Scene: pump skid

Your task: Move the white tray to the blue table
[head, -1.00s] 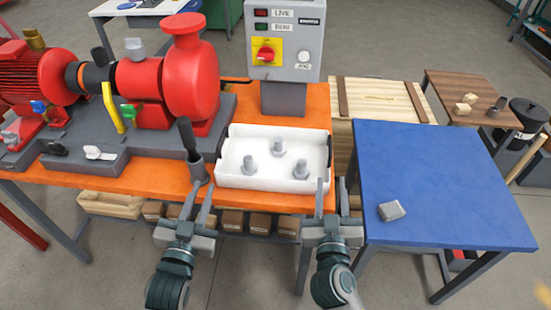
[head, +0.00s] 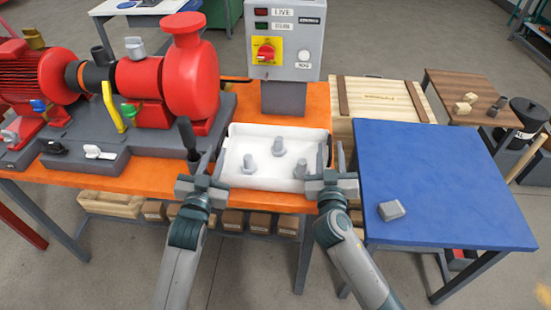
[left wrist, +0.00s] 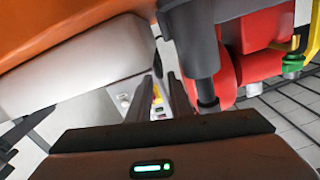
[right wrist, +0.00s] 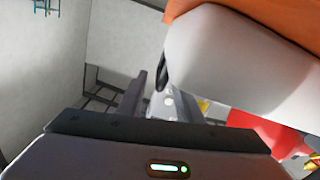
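My left gripper (head: 207,155) is at the tray's left end, fingers apart. My right gripper (head: 333,153) is at its right end, fingers apart. The handles appear close to the fingertips; I cannot tell whether they lie between the fingers. The blue table (head: 440,180) stands to the right.
A grey block (head: 391,210) sits on the blue table's near left part; the rest of its top is clear. A dark upright tool (head: 187,140) stands close to my left gripper. The control box (head: 285,45) is behind the tray, and the red pump (head: 190,75) is to the left.

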